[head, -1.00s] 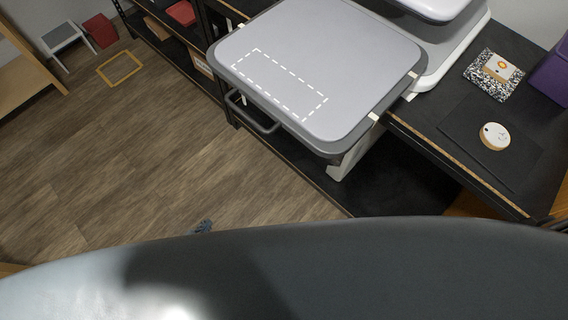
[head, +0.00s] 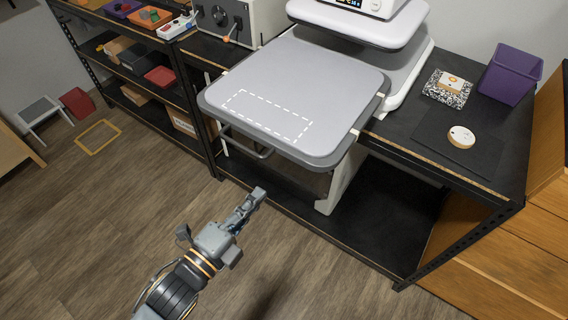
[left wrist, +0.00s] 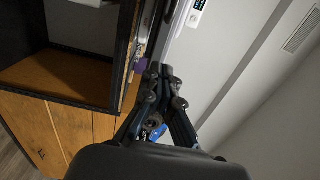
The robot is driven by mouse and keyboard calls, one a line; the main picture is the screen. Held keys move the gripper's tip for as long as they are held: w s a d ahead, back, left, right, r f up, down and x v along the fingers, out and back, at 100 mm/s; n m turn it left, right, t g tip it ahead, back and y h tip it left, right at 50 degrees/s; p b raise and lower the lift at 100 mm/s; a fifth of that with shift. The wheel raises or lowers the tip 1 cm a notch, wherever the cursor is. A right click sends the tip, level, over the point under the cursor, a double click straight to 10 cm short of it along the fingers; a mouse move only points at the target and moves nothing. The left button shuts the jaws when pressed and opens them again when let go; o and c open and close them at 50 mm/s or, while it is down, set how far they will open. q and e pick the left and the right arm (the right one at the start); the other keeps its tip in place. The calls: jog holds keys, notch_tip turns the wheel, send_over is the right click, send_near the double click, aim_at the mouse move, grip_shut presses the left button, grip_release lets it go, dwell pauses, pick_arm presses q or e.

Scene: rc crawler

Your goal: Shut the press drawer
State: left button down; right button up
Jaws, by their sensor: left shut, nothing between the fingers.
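The press drawer (head: 295,85) is a grey rounded platen with a dashed white rectangle on top. In the head view it sticks out from under the press's upper plate (head: 350,22), over the bench's front edge. Its handle (head: 245,143) hangs below its front. My left gripper (head: 258,193) is shut and empty, below and in front of the drawer, apart from it. The left wrist view shows the closed fingers (left wrist: 163,72) and a slanted white surface beyond. My right gripper is not in view.
Shelves (head: 140,80) with bins stand at the left. A yellow frame (head: 97,137) lies on the floor. The wooden floor before the bench is open.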

aim_at(291, 158)
pick_arm(q)
jog(key=p+x, duration=0.2)
jog(key=x, duration=0.7)
jog(key=shift+w+d+r, duration=0.1)
jog(key=shift+r, duration=0.05)
jog(key=shift+w+d+p, duration=0.2)
jog(key=shift+w+p, duration=0.05)
jog(key=shift+p, duration=0.05)
jog(key=shift+w, duration=0.1)
